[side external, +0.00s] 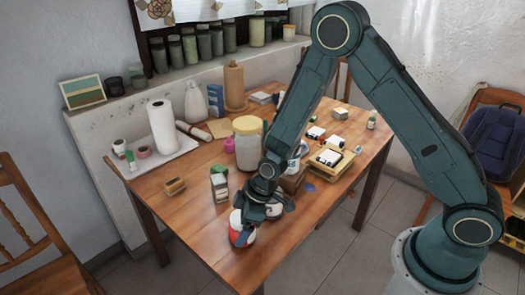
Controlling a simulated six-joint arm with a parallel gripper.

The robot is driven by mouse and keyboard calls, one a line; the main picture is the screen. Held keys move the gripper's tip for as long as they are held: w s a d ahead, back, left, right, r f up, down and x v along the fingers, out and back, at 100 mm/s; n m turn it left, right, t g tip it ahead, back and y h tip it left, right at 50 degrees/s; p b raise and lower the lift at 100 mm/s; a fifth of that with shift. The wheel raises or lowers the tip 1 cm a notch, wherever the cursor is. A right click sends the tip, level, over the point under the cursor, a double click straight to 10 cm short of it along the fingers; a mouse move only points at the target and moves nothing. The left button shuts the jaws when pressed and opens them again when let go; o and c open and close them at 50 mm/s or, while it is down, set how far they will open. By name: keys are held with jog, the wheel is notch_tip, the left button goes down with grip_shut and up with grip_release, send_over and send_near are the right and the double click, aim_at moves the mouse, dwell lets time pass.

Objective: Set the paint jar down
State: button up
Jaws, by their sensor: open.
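A small red and white jar (240,231), which looks like the paint jar, is on the wooden table (205,238) near its front edge. It looks upright. My gripper (258,214) is low over the table, right at the jar, and covers part of its top and right side. My gripper is open. Whether a finger still touches the jar cannot be told from this side.
A dark green-topped bottle (219,187) and a large yellow-lidded jar (247,150) stand close behind my gripper. A paper towel roll (163,126) stands on a white tray (146,164). The table's front left is clear.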

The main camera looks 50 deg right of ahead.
jog(key=v, duration=1)
jog(key=shift+r, duration=0.2)
dwell(0.5)
jog(key=s+d+r+m+t+h, duration=0.1)
jog(key=s+d+r+m, duration=0.2)
jog(key=r, duration=0.5)
jog(key=s+d+r+m+h, duration=0.1)
jog(key=s+d+r, duration=0.2)
jog(key=s+r, duration=0.3)
jog(key=s+d+r+m, duration=0.2)
jog(key=s+r, duration=0.2)
jog(key=s, duration=0.2)
jog(key=s+d+r+m+t+h, duration=0.1)
jog(key=s+d+r+m, duration=0.1)
jog(key=s, duration=0.4)
jog(key=shift+s+r+m, duration=0.35)
jog(key=shift+r+m, duration=0.15)
jog(key=shift+r, duration=0.6)
jog(key=shift+d, duration=0.15)
